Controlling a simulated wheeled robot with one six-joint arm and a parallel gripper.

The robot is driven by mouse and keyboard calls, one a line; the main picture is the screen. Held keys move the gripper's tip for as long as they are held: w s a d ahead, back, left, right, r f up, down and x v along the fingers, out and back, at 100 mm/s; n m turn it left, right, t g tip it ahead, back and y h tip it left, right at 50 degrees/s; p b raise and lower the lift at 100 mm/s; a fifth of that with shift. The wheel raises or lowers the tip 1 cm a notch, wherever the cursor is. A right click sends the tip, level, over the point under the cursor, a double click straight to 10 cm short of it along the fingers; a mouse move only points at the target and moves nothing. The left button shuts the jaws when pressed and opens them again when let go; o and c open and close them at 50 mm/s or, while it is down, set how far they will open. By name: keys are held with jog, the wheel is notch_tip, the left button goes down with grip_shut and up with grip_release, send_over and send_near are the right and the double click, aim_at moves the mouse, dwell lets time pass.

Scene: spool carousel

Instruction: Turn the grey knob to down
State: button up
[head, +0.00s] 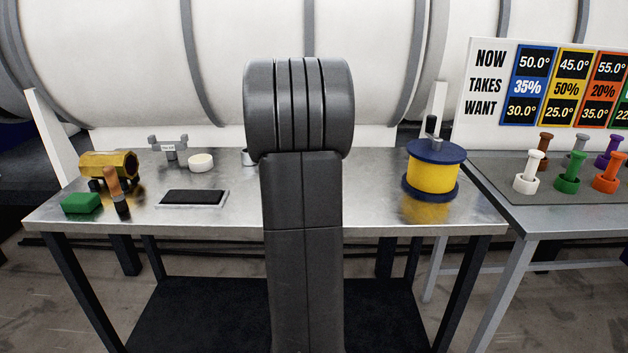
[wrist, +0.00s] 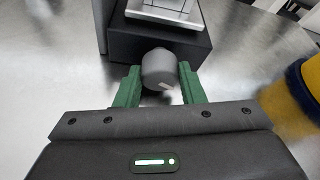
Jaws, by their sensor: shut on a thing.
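The grey knob (wrist: 158,68) shows in the wrist view, on the front of a dark box (wrist: 190,48). A small pale mark shows on the knob's lower right. My gripper (wrist: 159,88) has its two green fingers on either side of the knob and is shut on it. In the head view my own arm covers the middle of the table, and the knob and gripper are hidden behind it.
A yellow spool with blue flanges (head: 433,172) stands right of my arm. A sign and coloured pegs stand far right.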

jog(key=shift+a+n, duration=0.1)
jog(key=shift+n, duration=0.4)
jog(key=shift+h, duration=0.4)
jog(key=o, duration=1)
jog(key=m+y+b, duration=0.2)
jog(key=shift+d+f+m, duration=0.2)
jog(key=shift+d+m, duration=0.05)
jog(key=shift+m, duration=0.05)
jog(key=shift+a+r+m+y+b, duration=0.1)
jog(key=shift+m+y+b, duration=0.25)
jog(key=shift+b, duration=0.25)
